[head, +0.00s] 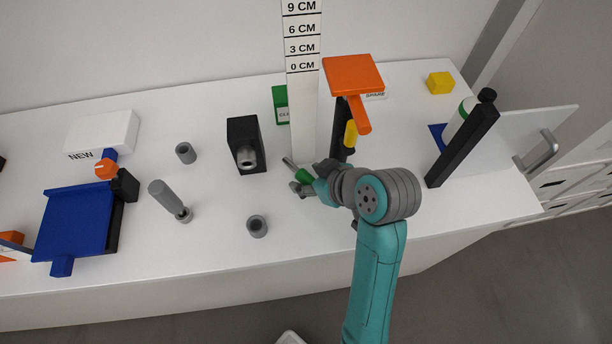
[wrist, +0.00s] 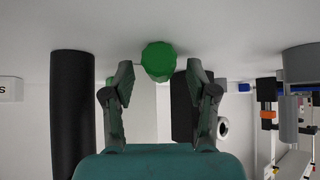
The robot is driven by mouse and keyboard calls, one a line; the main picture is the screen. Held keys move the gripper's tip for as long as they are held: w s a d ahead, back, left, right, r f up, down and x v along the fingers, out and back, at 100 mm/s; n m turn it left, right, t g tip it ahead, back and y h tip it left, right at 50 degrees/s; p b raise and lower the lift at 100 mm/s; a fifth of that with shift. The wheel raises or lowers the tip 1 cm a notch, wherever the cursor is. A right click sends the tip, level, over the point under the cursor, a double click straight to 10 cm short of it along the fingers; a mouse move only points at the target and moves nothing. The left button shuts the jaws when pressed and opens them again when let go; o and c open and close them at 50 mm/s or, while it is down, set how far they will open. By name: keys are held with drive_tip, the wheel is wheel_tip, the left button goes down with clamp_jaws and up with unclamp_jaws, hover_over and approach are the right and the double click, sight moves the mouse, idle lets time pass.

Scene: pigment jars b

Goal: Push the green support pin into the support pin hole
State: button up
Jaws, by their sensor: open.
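The green support pin (wrist: 158,62) shows in the wrist view as a faceted green round end, between and just beyond my fingertips. My gripper (wrist: 160,78) is open, with visible gaps beside the pin. In the head view, a small green part (head: 304,177) shows at my gripper (head: 295,176), low over the table in front of the ruler. The black post (head: 341,145) under the orange platform (head: 352,74) stands just behind my gripper. I cannot make out the support pin hole; my gripper and wrist hide part of that area.
A white ruler (head: 303,100) stands behind my gripper. A black block with a grey socket (head: 244,145) is to its left, and a grey ring (head: 257,226) lies to the front left. A tilted black bar (head: 462,146) with a bottle stands at right.

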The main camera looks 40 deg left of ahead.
drive_tip(key=shift+a+f, duration=0.1)
clamp_jaws()
drive_tip(key=shift+r, duration=0.25)
idle(0.3)
